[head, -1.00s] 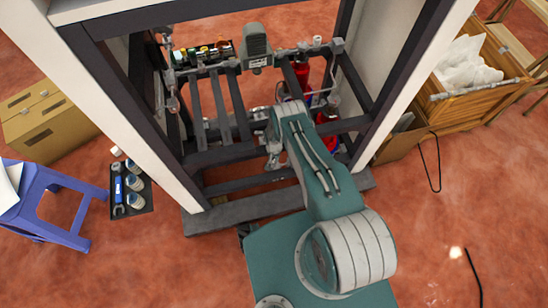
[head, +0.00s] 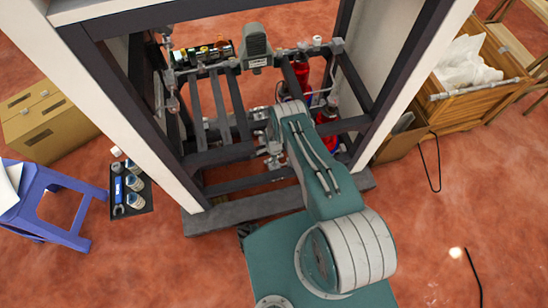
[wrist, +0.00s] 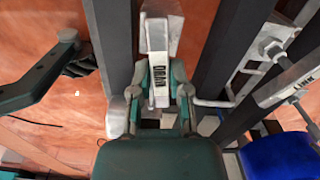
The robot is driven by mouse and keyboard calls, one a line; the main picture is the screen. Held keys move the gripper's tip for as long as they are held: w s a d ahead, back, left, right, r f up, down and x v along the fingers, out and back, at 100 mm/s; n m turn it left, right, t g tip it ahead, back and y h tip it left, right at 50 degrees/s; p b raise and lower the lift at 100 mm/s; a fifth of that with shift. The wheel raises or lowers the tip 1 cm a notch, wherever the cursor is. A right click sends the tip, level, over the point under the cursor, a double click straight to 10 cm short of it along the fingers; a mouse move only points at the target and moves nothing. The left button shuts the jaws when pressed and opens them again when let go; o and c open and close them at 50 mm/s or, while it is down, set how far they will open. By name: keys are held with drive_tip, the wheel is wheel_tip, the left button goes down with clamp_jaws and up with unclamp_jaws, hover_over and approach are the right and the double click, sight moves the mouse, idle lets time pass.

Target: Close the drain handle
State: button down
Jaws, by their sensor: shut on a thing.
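The drain handle (wrist: 158,38) is a pale grey bar with a dark label reading "DRAIN", upright in the middle of the wrist view. My gripper (wrist: 158,80) is shut on it, with one finger on each side of the labelled part. In the head view my gripper (head: 270,150) is at the end of my green arm, inside the dark frame of the machine. My arm hides part of it there, and the handle cannot be made out clearly.
Dark frame bars (wrist: 218,60) stand close on both sides of my gripper. A "LINK" labelled part (wrist: 298,78) and a blue part (wrist: 280,157) are at the right. A blue stool (head: 50,205), a cardboard box (head: 45,125) and a wooden crate (head: 475,100) stand outside the frame.

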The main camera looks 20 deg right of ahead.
drive_tip(key=shift+m, duration=0.9)
drive_tip(key=c, duration=0.6)
unclamp_jaws()
drive_tip(key=shift+a, duration=0.1)
drive_tip(key=shift+r, duration=0.1)
drive_tip(key=shift+r, duration=3.6)
